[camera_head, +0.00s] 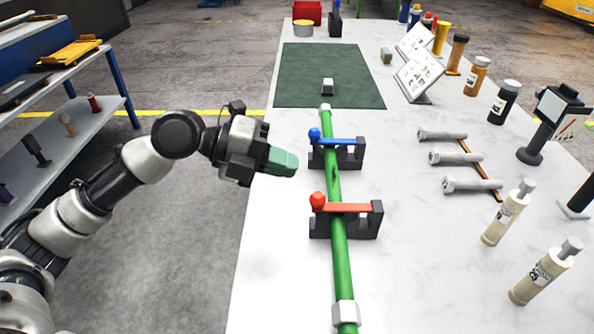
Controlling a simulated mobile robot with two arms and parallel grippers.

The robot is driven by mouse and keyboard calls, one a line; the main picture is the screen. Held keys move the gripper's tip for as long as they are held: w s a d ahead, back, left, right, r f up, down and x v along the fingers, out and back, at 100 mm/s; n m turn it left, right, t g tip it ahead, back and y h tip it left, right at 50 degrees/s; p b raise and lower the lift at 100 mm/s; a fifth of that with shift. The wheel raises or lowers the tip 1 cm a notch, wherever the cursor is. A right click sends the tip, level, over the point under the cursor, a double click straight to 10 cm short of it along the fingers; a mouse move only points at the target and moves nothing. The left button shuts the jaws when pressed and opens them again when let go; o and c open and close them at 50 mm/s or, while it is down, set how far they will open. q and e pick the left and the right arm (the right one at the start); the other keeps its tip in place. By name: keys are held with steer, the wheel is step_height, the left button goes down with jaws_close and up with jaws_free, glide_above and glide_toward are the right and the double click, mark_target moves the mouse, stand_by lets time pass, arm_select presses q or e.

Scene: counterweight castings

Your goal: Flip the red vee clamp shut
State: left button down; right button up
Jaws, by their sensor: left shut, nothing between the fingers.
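The red vee clamp (347,208) has a dark block base and a red arm with a red ball knob at its left end. Its arm lies across the green rod (338,258), looking about level. A matching blue clamp (340,141) stands farther back on the same rod, its arm also across it. My left gripper (296,164) has green fingertips, is shut and empty, and hangs left of the rod, between the two clamps' distances and apart from both. My right gripper is not in view.
The white table (275,260) is clear left of the rod.

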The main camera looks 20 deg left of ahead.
arm_select(q)
steer(key=b+v, duration=0.1)
steer(key=v, duration=0.5)
steer(key=shift+s, duration=0.2)
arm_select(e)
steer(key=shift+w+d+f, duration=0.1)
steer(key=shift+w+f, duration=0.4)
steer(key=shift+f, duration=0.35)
arm_select(q)
steer(key=shift+f, duration=0.1)
steer(key=shift+a, duration=0.1)
